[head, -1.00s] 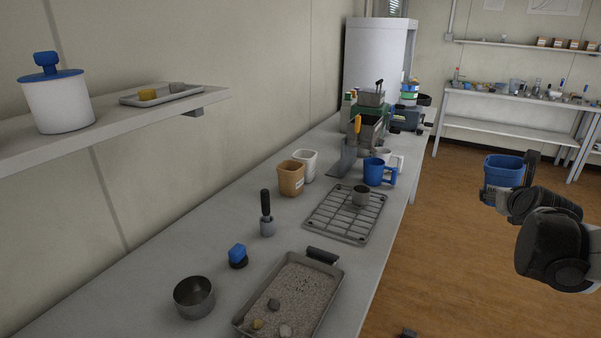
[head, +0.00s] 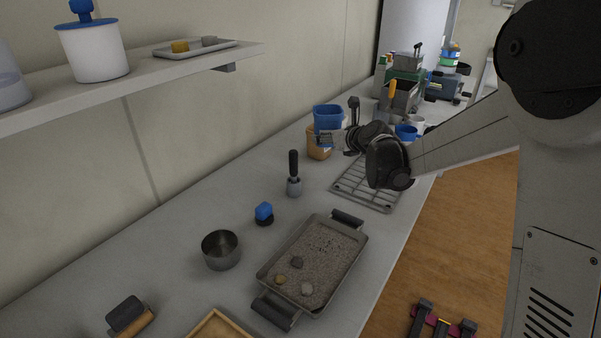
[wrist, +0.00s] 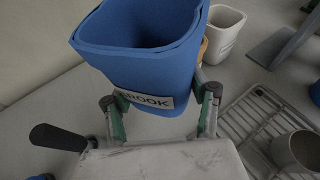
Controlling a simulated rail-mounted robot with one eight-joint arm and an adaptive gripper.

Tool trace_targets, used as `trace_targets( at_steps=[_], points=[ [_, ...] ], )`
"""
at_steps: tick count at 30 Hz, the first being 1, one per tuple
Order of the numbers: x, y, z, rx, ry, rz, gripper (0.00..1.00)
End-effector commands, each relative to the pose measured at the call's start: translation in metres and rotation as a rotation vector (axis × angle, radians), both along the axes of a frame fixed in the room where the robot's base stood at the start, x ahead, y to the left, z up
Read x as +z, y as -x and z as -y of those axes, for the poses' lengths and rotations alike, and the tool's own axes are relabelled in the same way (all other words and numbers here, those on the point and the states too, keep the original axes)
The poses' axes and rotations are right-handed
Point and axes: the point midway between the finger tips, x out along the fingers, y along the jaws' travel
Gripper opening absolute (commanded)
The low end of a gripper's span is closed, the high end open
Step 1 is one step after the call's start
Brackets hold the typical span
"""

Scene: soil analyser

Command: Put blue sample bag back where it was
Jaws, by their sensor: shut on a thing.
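The blue sample bag (head: 328,119) is an open-topped blue container, held above the bench, in front of the tan container (head: 317,150) in the head view. My gripper (head: 338,138) is shut on it from the right side. In the wrist view the blue bag (wrist: 145,50) fills the upper middle, roughly upright, with a label reading partly "ROOK". My gripper's two fingers (wrist: 160,112) press on either side of it. The bag hides most of the tan container in the wrist view. A white container (wrist: 226,22) stands just beyond it.
A wire rack (head: 365,190) lies to the right, with a metal cup (wrist: 295,150) on it. A dark-handled tool (head: 293,175) stands nearer. A tray of soil (head: 330,262), a metal bowl (head: 221,250) and a blue-topped item (head: 264,212) are in front. A blue mug (head: 405,131) stands beyond the rack.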

Motion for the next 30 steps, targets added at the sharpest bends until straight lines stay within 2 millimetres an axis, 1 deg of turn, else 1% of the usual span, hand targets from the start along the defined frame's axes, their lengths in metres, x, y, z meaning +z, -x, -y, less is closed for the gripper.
trace_targets(
  at_steps=[1, 3, 6, 9, 11, 18, 21, 26, 30],
  points=[
    [-0.003, -0.002, -0.023, 0.034, -0.003, -0.002, 0.22],
    [-0.006, -0.002, -0.046, 0.068, -0.009, -0.006, 0.22],
    [-0.009, -0.002, -0.068, 0.1, -0.013, -0.009, 0.22],
    [-0.013, -0.001, -0.079, 0.118, -0.016, -0.01, 0.22],
    [-0.019, -0.001, -0.081, 0.122, -0.017, -0.01, 0.22],
    [-0.06, -0.002, -0.081, 0.122, -0.017, -0.01, 0.22],
    [-0.07, -0.002, -0.081, 0.121, -0.016, -0.01, 0.22],
    [-0.079, -0.002, -0.081, 0.121, -0.016, -0.011, 0.22],
    [-0.097, -0.002, -0.081, 0.121, -0.016, -0.011, 0.22]
  ],
)
